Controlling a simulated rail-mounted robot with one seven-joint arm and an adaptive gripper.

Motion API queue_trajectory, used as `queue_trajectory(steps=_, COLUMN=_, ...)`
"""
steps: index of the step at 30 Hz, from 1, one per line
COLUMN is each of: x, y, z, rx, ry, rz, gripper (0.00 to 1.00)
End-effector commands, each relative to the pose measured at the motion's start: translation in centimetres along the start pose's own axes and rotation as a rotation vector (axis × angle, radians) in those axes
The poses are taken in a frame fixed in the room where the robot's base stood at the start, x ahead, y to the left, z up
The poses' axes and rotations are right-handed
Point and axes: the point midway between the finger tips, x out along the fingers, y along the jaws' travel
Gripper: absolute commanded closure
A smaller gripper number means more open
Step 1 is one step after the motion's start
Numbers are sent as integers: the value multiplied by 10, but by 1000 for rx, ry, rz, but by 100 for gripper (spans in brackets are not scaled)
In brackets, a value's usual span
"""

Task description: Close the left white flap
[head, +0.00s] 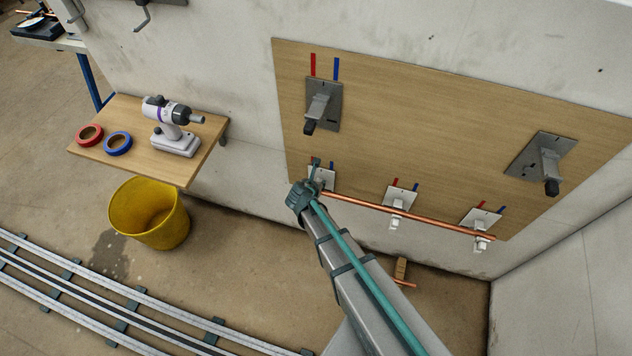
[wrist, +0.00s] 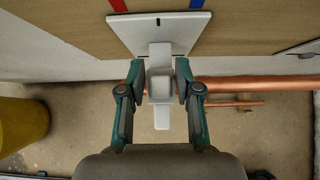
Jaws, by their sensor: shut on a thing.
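The left white flap (wrist: 161,116) is part of the left white pipe clip (wrist: 160,52), on a small plate (wrist: 160,32) fixed to the wooden board. It points down below the clip, in the middle of the wrist view. My gripper (wrist: 160,82) has one finger on each side of the white piece and is shut on it. In the head view my gripper (head: 315,168) is at the left end of the copper pipe (head: 410,215) and hides most of this clip. The left plate (head: 325,180) shows behind it.
The middle clip (head: 397,206) and right clip (head: 481,232) hold the same pipe, their white flaps hanging down. Grey brackets (head: 322,104) (head: 550,165) stick out above. A yellow bucket (head: 150,214) and a shelf with a drill (head: 175,126) are left.

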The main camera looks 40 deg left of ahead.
Motion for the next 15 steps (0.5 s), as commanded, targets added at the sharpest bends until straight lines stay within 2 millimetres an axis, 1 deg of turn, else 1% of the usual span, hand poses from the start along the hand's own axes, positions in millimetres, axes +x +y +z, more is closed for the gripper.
queue_trajectory(steps=2, x=0, y=0, z=0, rx=0, ry=0, rz=0, gripper=100)
queue_trajectory(steps=3, x=0, y=0, z=0, rx=0, ry=0, rz=0, gripper=62)
queue_trajectory(steps=5, x=0, y=0, z=0, rx=0, ry=0, rz=0, gripper=52)
queue_trajectory(steps=15, x=-2, y=0, z=0, rx=0, ry=-1, rz=0, gripper=52)
